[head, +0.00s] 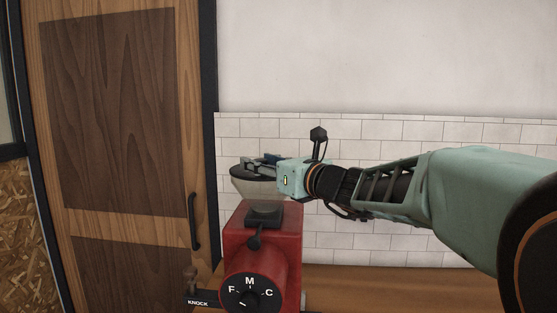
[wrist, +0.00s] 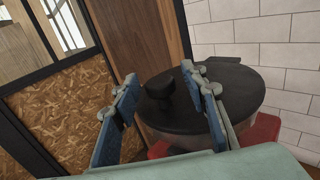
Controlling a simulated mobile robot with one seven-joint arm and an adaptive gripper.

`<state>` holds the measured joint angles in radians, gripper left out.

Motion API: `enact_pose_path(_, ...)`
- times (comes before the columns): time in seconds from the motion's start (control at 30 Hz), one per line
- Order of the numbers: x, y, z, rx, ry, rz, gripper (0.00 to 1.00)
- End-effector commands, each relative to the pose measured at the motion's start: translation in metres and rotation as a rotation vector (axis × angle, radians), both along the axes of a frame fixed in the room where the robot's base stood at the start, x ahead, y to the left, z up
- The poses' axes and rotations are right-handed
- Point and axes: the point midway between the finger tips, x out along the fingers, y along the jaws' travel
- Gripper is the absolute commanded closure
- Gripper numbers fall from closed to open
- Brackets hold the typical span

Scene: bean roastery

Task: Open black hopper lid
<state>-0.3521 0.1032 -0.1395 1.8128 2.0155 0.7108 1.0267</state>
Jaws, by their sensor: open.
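The black hopper lid (wrist: 242,92) lies flat on top of the hopper in the wrist view, with a dark knob (wrist: 160,88) standing on it. My gripper (wrist: 158,85) is open. Its two blue-padded fingers are on either side of the knob in the picture, with gaps visible; I cannot tell whether they touch it. In the head view my gripper (head: 258,161) is at the lid, hiding much of its top and the knob.
A white tiled wall (head: 400,135) is close behind the grinder. A wooden door (head: 115,110) with a black handle (head: 194,221) stands to the left. A wooden counter (head: 390,285) runs right of the grinder and looks clear. A knock box (head: 197,301) is at the lower left.

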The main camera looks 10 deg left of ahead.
Motion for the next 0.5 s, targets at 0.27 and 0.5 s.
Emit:
enact_pose_path(0.27,-0.0001,0.001,-0.0001,0.001,0.001,-0.001,0.6)
enact_pose_path(0.5,-0.0001,0.001,-0.0001,0.001,0.001,-0.001,0.76)
